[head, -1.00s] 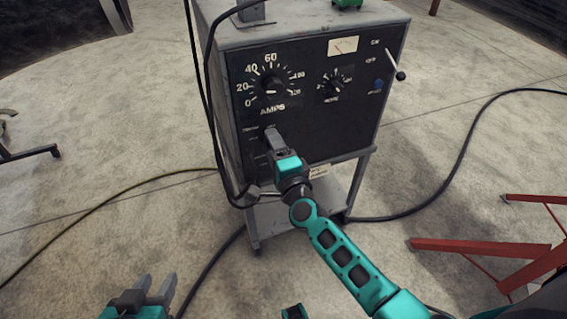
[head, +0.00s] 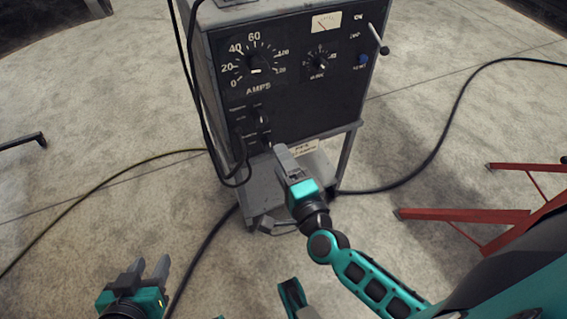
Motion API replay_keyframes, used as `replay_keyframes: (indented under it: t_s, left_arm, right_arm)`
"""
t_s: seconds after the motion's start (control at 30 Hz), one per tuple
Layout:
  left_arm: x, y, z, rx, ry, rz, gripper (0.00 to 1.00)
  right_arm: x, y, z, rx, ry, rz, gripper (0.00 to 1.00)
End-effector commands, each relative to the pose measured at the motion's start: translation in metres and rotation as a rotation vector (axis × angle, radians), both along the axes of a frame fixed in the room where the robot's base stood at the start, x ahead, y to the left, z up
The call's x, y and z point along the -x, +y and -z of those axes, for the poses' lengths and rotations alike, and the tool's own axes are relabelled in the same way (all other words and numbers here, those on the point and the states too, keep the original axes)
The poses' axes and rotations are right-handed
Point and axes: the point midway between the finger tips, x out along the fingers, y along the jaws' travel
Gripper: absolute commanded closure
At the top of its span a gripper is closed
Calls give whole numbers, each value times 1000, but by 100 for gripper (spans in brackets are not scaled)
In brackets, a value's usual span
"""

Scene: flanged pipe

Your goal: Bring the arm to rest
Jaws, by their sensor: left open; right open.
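My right gripper (head: 284,155) is in front of the lower front of the grey welding machine (head: 300,85), below its dark control panel. Its fingers point up and to the left, and it appears empty. From this angle its finger gap hardly shows. I cannot tell how far it is from the machine's face. My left gripper (head: 150,270) is low at the left over the concrete floor, with its two fingers apart and nothing between them. The machine's panel carries an amps dial (head: 254,70), a smaller dial (head: 319,62) and a lever (head: 378,40) at the right.
Black cables hang down the machine's left side, and one cable (head: 440,150) runs over the floor to the right. A thinner cable (head: 95,195) crosses the floor at left. Red steel stands (head: 465,215) are at the right. The floor at left is mostly clear.

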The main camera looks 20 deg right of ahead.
Motion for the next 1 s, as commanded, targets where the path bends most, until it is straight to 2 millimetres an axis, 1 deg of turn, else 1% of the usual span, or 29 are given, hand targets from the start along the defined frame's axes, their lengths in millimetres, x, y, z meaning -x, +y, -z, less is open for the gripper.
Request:
replay_keyframes:
  t_s: [0.3,0.37,0.43,0.47,0.53,0.57,0.6,0.67,0.7,0.77,0.83,0.93,0.97,1.0]
  left_arm:
    - [0,0,-1,0,0,0,57]
    - [0,0,-1,0,0,0,57]
    - [0,0,-1,1,0,1,57]
    - [0,0,-1,1,0,1,57]
    - [0,0,-1,1,0,0,57]
    - [0,0,-1,1,0,0,57]
    - [0,0,-1,1,0,0,57]
    - [0,0,-1,1,0,0,57]
    - [0,0,-1,1,0,0,57]
    - [0,0,-1,1,0,0,57]
    - [0,0,-1,1,0,0,57]
    - [0,0,-2,2,-1,0,57]
    - [0,-1,-19,1,0,1,57]
    - [0,0,-30,-2,4,0,57]
  right_arm:
    - [0,1,0,7,1,-4,38]
    - [2,3,-1,38,2,-21,38]
    - [7,11,-2,128,9,-71,38]
    - [10,16,-2,186,13,-101,38]
    - [20,27,-1,367,27,-189,38]
    - [26,32,0,460,34,-231,38]
    - [34,38,3,591,47,-289,38]
    - [47,42,10,789,72,-370,38]
    - [54,41,15,915,89,-418,38]
    - [66,38,22,1093,120,-484,38]
    - [79,30,30,1291,165,-556,38]
    - [98,11,40,1557,242,-647,38]
    - [97,10,25,1562,244,-646,38]
    - [97,9,14,1556,244,-641,38]
